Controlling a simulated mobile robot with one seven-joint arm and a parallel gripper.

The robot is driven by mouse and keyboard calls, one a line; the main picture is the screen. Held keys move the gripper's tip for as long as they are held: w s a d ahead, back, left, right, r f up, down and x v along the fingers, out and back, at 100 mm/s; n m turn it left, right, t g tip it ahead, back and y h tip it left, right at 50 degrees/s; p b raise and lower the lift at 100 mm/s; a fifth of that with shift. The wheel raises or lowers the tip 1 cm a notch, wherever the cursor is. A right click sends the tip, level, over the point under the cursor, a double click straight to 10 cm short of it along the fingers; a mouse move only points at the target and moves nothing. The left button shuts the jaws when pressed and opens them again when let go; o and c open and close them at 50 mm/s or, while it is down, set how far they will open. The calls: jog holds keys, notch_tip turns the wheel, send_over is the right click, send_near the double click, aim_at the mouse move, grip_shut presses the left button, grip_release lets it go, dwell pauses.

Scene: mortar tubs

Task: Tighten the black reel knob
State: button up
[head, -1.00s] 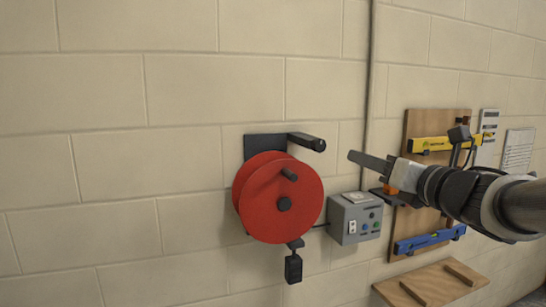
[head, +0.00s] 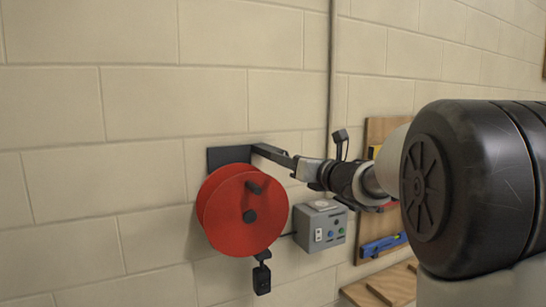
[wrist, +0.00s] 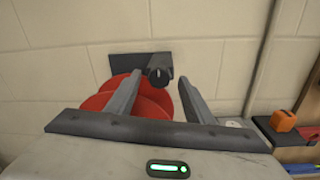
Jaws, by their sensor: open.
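A red reel (head: 240,212) hangs on the wall from a black mounting plate (head: 229,157). A black round knob (wrist: 161,66) with a light mark on its face sticks out beside the plate, at the upper right of the reel. My gripper (head: 290,161) is open, in front of the wall at the reel's upper right. In the wrist view its two fingers (wrist: 160,82) point toward the wall, with the knob between their tips, nearer the left finger. I cannot tell whether a finger touches it. In the head view the gripper partly hides the knob.
A grey control box (head: 320,226) with buttons is on the wall right of the reel, below my gripper. A wooden board with a blue level (head: 383,246) is farther right, partly hidden by my arm. A black plug (head: 262,279) hangs below the reel. The wall at left is clear.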

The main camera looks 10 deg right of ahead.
jog(key=shift+x, duration=0.8)
jog(key=c, duration=1.1)
jog(key=shift+o, duration=0.3)
jog(key=shift+m, duration=0.3)
jog(key=m+b, duration=0.1)
jog(key=m, duration=0.7)
jog(key=m+b, duration=0.1)
jog(key=m, duration=0.8)
jog(key=shift+f+m+t+h, duration=0.15)
jog(key=shift+m+t+h, duration=0.15)
jog(key=shift+t, duration=0.1)
